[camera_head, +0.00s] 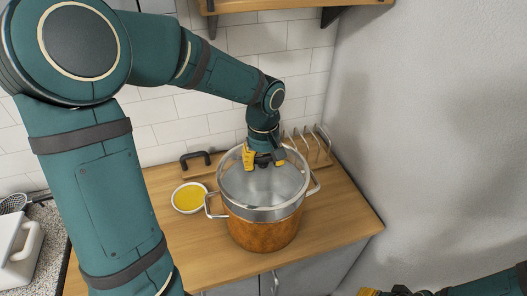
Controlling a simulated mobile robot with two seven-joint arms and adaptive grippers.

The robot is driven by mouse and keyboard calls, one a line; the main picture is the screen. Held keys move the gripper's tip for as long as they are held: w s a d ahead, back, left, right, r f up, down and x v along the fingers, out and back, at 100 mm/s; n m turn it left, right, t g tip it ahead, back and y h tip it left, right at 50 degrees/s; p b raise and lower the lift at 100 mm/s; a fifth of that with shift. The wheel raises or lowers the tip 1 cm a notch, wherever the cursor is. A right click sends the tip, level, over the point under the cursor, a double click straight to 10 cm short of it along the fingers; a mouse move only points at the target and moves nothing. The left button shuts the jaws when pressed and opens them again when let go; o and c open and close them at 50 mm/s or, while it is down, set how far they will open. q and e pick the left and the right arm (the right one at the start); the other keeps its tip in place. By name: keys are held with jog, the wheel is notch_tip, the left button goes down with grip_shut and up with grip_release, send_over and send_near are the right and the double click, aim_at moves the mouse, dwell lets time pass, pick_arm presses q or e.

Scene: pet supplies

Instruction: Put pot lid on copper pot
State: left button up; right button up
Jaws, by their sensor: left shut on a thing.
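The copper pot (262,235) stands upright on the wooden counter, with a silver band and two side handles. The round glass pot lid (270,186) with a pale metal rim is over the pot's mouth and looks roughly level. I cannot tell if its rim touches the pot all round. My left gripper (263,160) comes down from above and is shut on the lid at its top middle; its fingers hide the knob. My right gripper (384,292) is at the bottom right edge, mostly cut off, away from the pot.
A white bowl with yellow contents (188,197) sits left of the pot, close to its handle. A wire rack (318,146) and a black handle (195,158) are behind. A grey wall (430,130) bounds the right. The counter (335,225) right of the pot is clear.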

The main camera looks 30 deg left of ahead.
pick_arm(q)
jog(key=shift+w+f, duration=0.1)
jog(key=shift+f+b, duration=1.15)
jog(key=shift+f, duration=0.2)
jog(key=shift+f+b, duration=0.55)
jog(key=shift+f, duration=0.1)
jog(key=shift+f+b, duration=0.5)
jog(key=shift+b, duration=0.05)
dwell(1.1)
jog(key=o, duration=1.4)
notch_tip(320, 180, up, 12)
jog(key=shift+r, duration=0.1)
